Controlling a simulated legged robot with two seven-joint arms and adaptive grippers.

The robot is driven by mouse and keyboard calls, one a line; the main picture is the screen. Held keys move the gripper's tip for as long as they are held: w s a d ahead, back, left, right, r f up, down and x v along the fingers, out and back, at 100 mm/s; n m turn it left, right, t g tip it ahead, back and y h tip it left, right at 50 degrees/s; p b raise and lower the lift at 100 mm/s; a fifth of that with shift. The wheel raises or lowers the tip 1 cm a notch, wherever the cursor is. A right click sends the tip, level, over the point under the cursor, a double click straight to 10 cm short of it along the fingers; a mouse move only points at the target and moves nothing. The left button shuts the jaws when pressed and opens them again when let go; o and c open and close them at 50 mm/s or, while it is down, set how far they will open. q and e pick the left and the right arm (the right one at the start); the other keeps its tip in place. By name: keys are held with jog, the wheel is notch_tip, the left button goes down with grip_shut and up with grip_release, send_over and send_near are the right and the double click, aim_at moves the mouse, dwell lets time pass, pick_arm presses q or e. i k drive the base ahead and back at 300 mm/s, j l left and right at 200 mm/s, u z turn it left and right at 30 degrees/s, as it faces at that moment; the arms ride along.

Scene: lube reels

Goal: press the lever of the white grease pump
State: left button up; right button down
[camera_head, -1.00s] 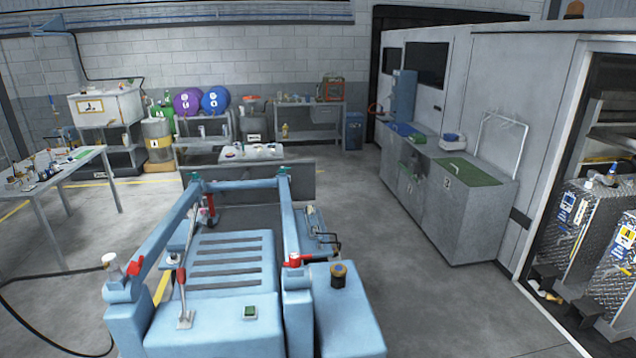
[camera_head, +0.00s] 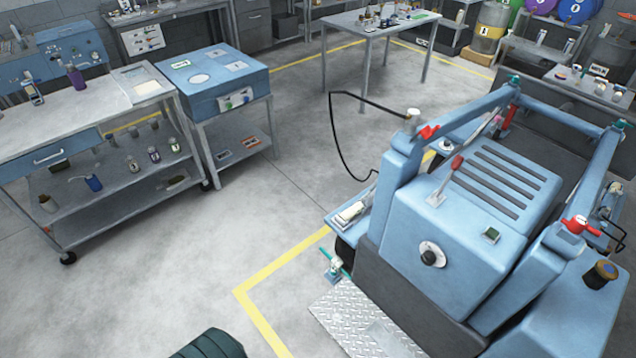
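I cannot pick out the white grease pump for certain. A lever with a red grip (camera_head: 445,182) stands tilted on top of the large blue machine (camera_head: 455,245). A small white fitting (camera_head: 351,213) lies on a blue ledge at the machine's left side; it is too small to tell what it is. Neither of my grippers is in view.
A workbench with shelves (camera_head: 85,140) and a blue cabinet on legs (camera_head: 215,80) stand at the left. A grey table (camera_head: 350,22) is behind. A metal tread plate (camera_head: 360,320) lies before the machine. Grey floor (camera_head: 190,255) between them is clear.

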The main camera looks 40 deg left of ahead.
aim_at(372, 188)
jog(key=u, duration=0.85)
jog(key=j, duration=0.65)
jog(key=i+j+z, duration=0.1)
jog(key=j, duration=0.5)
jog(key=i+j, duration=0.2)
jog(key=j, duration=0.15)
jog(key=i+j+z, duration=0.15)
jog(key=j, duration=0.15)
jog(key=i+j, duration=0.15)
jog(key=j, duration=0.2)
jog(key=i+j+z, duration=0.1)
jog(key=j, duration=0.25)
jog(key=i+j+z, duration=0.1)
jog(key=i+j, duration=0.25)
jog(key=j, duration=0.4)
jog(key=i+z, duration=0.1)
jog(key=i, duration=0.35)
jog(key=i+j+z, duration=0.1)
jog(key=i, duration=0.3)
jog(key=i+j+z, duration=0.1)
jog(key=i, duration=0.35)
jog(key=j, duration=0.1)
